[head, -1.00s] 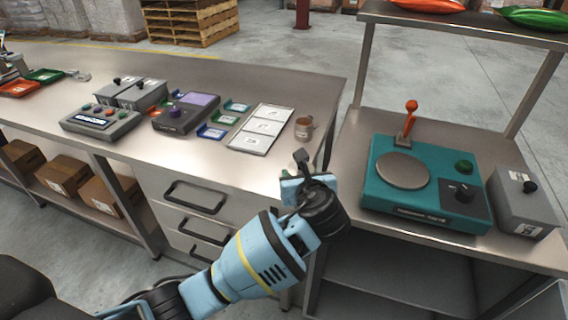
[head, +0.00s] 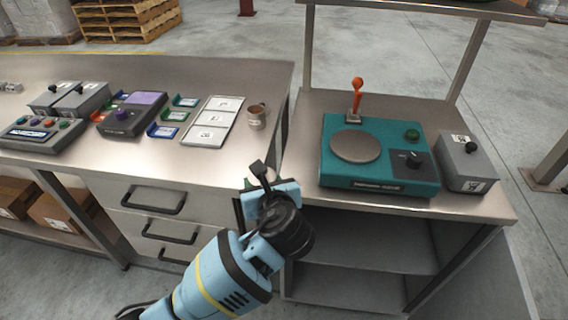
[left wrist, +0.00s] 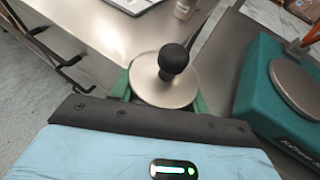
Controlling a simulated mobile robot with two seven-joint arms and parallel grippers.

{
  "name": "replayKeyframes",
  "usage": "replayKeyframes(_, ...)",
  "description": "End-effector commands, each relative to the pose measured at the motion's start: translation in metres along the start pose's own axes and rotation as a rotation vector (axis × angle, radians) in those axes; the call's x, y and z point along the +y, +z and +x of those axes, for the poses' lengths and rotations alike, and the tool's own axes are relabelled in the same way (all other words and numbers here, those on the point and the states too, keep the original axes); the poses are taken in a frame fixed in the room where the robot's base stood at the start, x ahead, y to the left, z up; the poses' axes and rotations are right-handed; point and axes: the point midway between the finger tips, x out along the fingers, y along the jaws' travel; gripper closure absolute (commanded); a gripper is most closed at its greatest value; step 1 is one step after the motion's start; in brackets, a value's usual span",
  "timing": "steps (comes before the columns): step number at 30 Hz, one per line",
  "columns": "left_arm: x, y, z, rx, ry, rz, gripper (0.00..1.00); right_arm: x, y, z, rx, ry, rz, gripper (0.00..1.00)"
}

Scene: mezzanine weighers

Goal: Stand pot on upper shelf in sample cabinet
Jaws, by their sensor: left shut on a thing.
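The pot (left wrist: 150,92) shows in the left wrist view as a round metal lid with a black knob. My left gripper (left wrist: 162,97) is shut on it, with a green finger on either side. The pot's body is hidden below the lid. In the head view my left gripper (head: 262,190) is in front of the gap between the two benches, and the black knob (head: 258,169) rises above it. No sample cabinet can be made out for certain. My right gripper is not in view.
A teal weigher (head: 380,184) with an orange lever and a grey box (head: 468,165) occupy the right bench. Open shelves (head: 365,240) below it look empty.

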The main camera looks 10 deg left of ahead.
Motion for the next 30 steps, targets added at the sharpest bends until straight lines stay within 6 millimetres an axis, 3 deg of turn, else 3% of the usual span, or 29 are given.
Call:
replayKeyframes(1, 0.020, -0.001, 0.005, -0.005, -0.019, 0.010, 0.88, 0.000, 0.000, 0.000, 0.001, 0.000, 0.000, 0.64)
replayKeyframes(6, 0.076, 0.003, 0.003, -0.007, -0.128, 0.057, 0.88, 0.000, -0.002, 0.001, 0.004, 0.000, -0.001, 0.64)
replayKeyframes(12, 0.119, 0.015, -0.023, -0.007, -0.273, 0.116, 0.89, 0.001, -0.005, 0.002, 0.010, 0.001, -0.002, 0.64)
replayKeyframes(19, 0.137, 0.024, -0.050, -0.004, -0.381, 0.159, 0.88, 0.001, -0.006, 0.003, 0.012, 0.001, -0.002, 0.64)
replayKeyframes(30, 0.138, 0.026, -0.054, -0.004, -0.399, 0.163, 0.88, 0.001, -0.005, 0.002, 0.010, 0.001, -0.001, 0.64)
